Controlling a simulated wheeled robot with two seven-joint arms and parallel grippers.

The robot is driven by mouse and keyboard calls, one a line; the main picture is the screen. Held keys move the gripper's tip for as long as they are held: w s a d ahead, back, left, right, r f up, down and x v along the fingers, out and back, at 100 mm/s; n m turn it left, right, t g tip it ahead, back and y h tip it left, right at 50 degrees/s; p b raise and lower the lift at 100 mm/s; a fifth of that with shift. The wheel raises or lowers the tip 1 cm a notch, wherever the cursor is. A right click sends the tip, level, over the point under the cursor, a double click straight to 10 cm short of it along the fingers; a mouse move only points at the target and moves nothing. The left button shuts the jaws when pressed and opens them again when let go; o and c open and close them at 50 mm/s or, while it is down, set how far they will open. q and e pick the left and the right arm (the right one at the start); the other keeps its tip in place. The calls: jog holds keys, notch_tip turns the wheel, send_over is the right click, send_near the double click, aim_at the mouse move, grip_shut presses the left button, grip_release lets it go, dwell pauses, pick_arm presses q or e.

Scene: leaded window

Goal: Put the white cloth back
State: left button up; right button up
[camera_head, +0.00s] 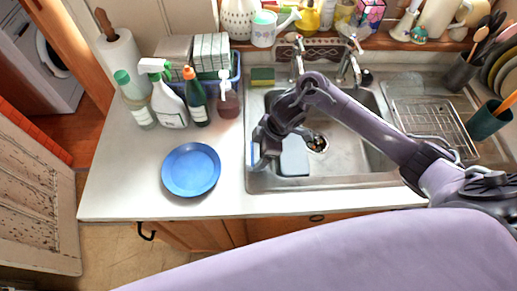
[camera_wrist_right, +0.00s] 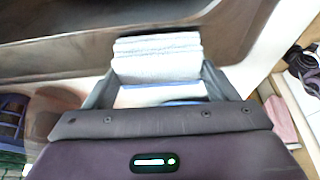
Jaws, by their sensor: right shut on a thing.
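My right gripper (camera_head: 262,152) reaches in from the right, over the left edge of the sink. It is shut on the white cloth. In the right wrist view the folded white cloth (camera_wrist_right: 157,62) sits between the two fingers, with faint bluish stripes on it. In the head view only a small pale strip of the cloth (camera_head: 254,154) shows beside the fingers; the gripper hides the rest. I cannot tell whether the cloth touches the sink rim. My left gripper is not in view.
The metal sink (camera_head: 340,172) holds a grey-blue block (camera_head: 294,157). A blue plate (camera_head: 191,169) lies on the counter at left. Several bottles (camera_head: 168,103) stand behind it, near a blue basket (camera_head: 236,72). A green-yellow sponge (camera_head: 262,76) lies behind the sink. A dish rack (camera_head: 435,125) stands right.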

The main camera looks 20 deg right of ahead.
jog(key=shift+f, duration=0.15)
jog(key=o, duration=0.9)
jog(key=shift+c, duration=0.2)
jog(key=shift+r, duration=0.25)
jog(key=shift+d+r, duration=0.1)
jog(key=shift+r, duration=0.25)
jog(key=v, duration=1.1)
jog(key=shift+p, duration=0.3)
jog(key=shift+s+d, duration=0.1)
jog(key=shift+s, duration=0.05)
